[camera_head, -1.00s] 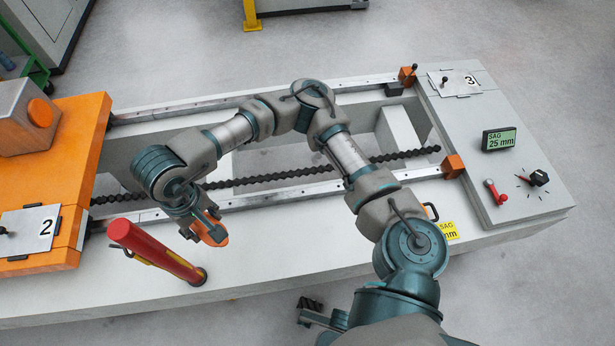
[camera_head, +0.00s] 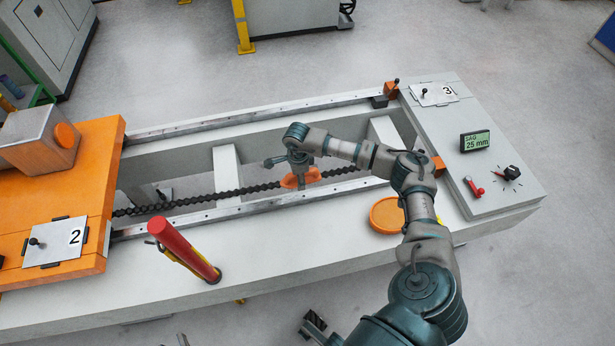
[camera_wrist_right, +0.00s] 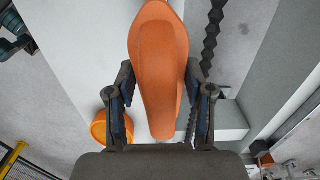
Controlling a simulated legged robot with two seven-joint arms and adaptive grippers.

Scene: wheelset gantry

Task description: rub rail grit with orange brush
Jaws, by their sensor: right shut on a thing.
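The orange brush (camera_head: 301,178) is in my right gripper (camera_head: 291,170), over or just beside the middle of the front rail (camera_head: 240,209). Whether it touches the rail cannot be told. In the right wrist view the orange brush body (camera_wrist_right: 158,65) sits between the two fingers of my right gripper (camera_wrist_right: 158,110), which are shut on it. The bristles are hidden. The back rail (camera_head: 250,115) runs parallel behind. Grit on the rails is too small to make out. My left gripper is not in view.
A round orange dish (camera_head: 387,215) lies on the bench front. A red cylinder (camera_head: 184,250) stands tilted at the left front. A black threaded rod (camera_head: 230,194) runs between the rails. An orange carriage (camera_head: 60,195) is at left, a grey control panel (camera_head: 470,160) at right.

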